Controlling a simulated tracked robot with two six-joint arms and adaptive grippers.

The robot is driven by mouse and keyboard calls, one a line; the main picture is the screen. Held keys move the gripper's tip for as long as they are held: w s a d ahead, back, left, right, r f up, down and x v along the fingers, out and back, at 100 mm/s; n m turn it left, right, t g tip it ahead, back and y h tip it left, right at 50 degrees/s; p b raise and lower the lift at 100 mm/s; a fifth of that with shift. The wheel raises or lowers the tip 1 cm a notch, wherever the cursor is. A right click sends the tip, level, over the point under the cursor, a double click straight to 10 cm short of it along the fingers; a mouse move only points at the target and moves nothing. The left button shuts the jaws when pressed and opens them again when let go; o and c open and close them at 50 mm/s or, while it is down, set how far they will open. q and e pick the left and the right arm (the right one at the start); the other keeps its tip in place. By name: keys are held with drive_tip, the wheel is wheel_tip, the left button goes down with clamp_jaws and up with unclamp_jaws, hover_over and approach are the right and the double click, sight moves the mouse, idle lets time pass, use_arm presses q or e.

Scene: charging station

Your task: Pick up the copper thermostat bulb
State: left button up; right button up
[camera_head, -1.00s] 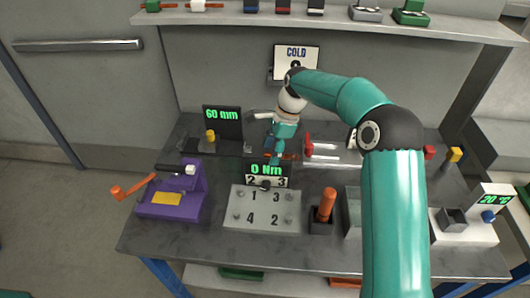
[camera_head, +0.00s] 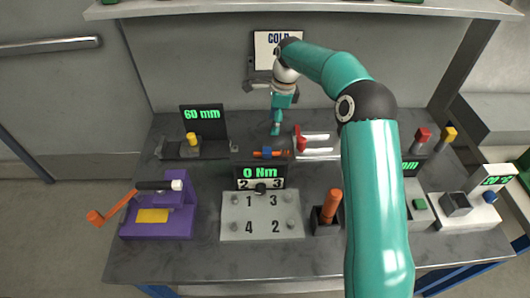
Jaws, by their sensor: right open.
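A small copper-coloured rod (camera_head: 278,154) with a blue block at its middle lies across the bench behind the "0 Nm" display. It looks like the thermostat bulb, but it is too small to be sure. My right gripper (camera_head: 276,131) points down, just behind or above the rod and apart from it in the picture. Its teal fingers are seen nearly edge-on; it is open and holds nothing visible. My left gripper is out of view.
A red clamp (camera_head: 301,139) with pale bars stands right of the rod, and the "60 mm" display (camera_head: 203,122) left. In front are the numbered grey plate (camera_head: 262,215), orange handle (camera_head: 331,205) and purple fixture (camera_head: 159,219). My right arm hides some of the bench's right side.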

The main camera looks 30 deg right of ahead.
sight(267, 150)
drive_tip(key=f, duration=0.5)
drive_tip(key=a+f+p, duration=0.1)
drive_tip(key=f, duration=0.2)
drive_tip(key=shift+w+a, duration=0.1)
drive_tip(key=shift+w, duration=0.3)
drive_tip(key=shift+a+f+p, duration=0.15)
drive_tip(key=shift+f+p, duration=0.15)
drive_tip(key=shift+f, duration=0.25)
drive_tip(key=f, duration=0.2)
drive_tip(key=f+p, duration=0.1)
drive_tip(key=shift+a+f, duration=0.15)
drive_tip(key=shift+a, duration=0.1)
drive_tip(key=shift+w+f, duration=0.1)
drive_tip(key=shift+f, duration=0.25)
clamp_jaws()
drive_tip(key=shift+r, duration=0.1)
